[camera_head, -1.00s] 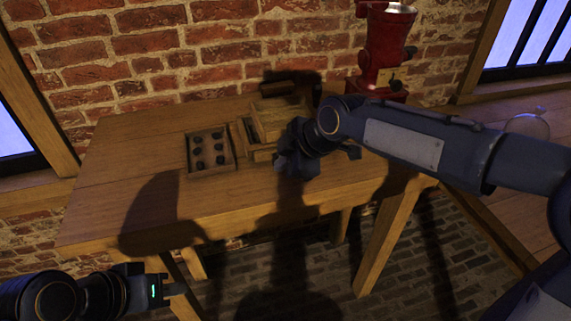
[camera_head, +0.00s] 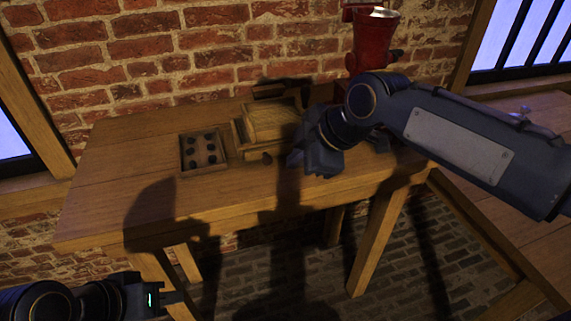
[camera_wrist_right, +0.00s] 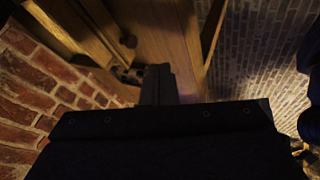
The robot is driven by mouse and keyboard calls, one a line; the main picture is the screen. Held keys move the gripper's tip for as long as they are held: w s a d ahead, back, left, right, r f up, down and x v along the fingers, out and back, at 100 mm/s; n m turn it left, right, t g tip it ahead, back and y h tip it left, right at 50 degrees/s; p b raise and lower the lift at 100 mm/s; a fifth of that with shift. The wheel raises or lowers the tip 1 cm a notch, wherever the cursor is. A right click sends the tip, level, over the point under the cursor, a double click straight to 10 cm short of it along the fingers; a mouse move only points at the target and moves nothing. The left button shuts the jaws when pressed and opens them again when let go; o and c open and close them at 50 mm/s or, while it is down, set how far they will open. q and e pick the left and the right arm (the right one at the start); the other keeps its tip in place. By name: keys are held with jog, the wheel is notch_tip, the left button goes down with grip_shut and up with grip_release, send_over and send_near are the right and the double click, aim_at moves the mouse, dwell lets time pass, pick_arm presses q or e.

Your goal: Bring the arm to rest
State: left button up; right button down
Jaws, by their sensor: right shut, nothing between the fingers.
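My right gripper (camera_head: 300,158) is above the right part of the wooden table (camera_head: 110,205), to the right of a wooden box (camera_head: 272,124). Its fingers are together with nothing between them; in the right wrist view the dark fingers (camera_wrist_right: 158,85) show close together. My left gripper (camera_head: 172,297) is at the lower left, in front of and below the table's front edge. Its finger gap is too small and dark to judge.
A small tray (camera_head: 182,165) with several dark round pieces sits on the table left of the box. A red machine (camera_head: 374,40) stands at the back right, partly behind my right arm. A brick wall (camera_head: 230,45) rises behind. The table's left part is clear.

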jog(key=s+d+r+m+t+h+p, duration=0.1)
jog(key=s+d+m+p, duration=0.2)
jog(key=s+d+m, duration=0.4)
jog(key=s+d+m+h+p, duration=0.1)
jog(key=s+d+m+p, duration=0.25)
jog(key=d, duration=0.45)
jog(key=s+d+f+m+p, duration=0.1)
jog(key=s+d+f+m, duration=0.1)
jog(key=s+m, duration=0.3)
jog(key=s+d+f+m+p, duration=0.1)
jog(key=s+d+f+m, duration=0.1)
jog(key=s+m, duration=0.3)
jog(key=shift+s+f+m, duration=0.35)
jog(key=shift+f+m, duration=0.05)
jog(key=shift+m, duration=0.05)
